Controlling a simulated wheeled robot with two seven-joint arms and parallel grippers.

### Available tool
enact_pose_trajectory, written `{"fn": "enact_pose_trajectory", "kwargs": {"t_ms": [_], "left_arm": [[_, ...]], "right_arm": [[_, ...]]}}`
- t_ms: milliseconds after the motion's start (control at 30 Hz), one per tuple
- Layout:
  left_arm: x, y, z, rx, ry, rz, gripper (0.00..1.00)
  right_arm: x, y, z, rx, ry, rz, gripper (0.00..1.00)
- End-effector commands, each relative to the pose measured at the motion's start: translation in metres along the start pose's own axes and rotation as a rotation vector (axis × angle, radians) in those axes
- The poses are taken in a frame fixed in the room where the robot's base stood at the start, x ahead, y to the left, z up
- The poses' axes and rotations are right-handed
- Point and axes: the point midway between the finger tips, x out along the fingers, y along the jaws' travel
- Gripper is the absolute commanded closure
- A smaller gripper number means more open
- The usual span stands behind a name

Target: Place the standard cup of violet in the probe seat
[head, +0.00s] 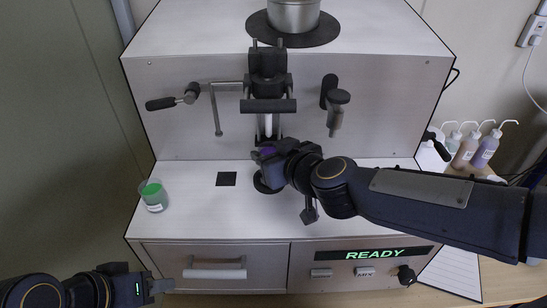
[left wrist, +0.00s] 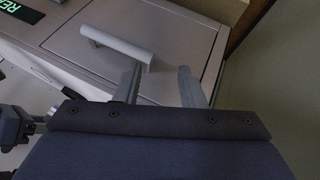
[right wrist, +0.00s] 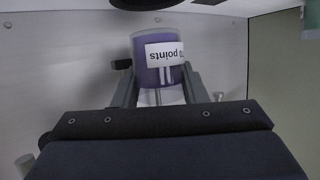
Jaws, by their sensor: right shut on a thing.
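The violet standard cup (right wrist: 158,62) is between the fingers of my right gripper (right wrist: 160,90) in the right wrist view, with a white label reading "points". I cannot tell the exact gap between cup and seat. My left gripper (left wrist: 160,85) is open and empty near the drawer handle (left wrist: 118,45).
A cup with green contents (head: 154,196) stands at the deck's left. A dark square (head: 226,179) marks the deck. Levers (head: 335,100) flank the probe. Wash bottles (head: 478,148) stand at the right. The drawer handle also shows in the head view (head: 214,270). A panel reads READY (head: 374,255).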

Motion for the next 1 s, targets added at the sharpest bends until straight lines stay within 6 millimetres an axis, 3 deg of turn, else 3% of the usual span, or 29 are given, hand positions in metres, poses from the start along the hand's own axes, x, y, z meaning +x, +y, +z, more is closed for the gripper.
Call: {"fn": "enact_pose_trajectory", "kwargs": {"t_ms": [300, 767, 800, 933, 1000], "left_arm": [[0.030, -0.013, 0.015, 0.000, 0.000, 0.000, 0.64], [0.031, -0.014, 0.016, 0.000, 0.000, 0.000, 0.64], [0.030, -0.014, 0.015, 0.000, 0.000, 0.000, 0.64], [0.030, -0.014, 0.015, 0.000, 0.000, 0.000, 0.64], [0.030, -0.014, 0.015, 0.000, 0.000, 0.000, 0.64]], "right_arm": [[0.020, 0.002, 0.034, 0.000, -0.001, 0.000, 0.85], [0.021, 0.002, 0.036, 0.000, -0.001, 0.000, 0.85], [0.021, 0.002, 0.036, 0.000, -0.001, 0.000, 0.59], [0.021, 0.002, 0.036, 0.000, -0.001, 0.000, 0.42], [0.021, 0.002, 0.036, 0.000, -0.001, 0.000, 0.39]]}}
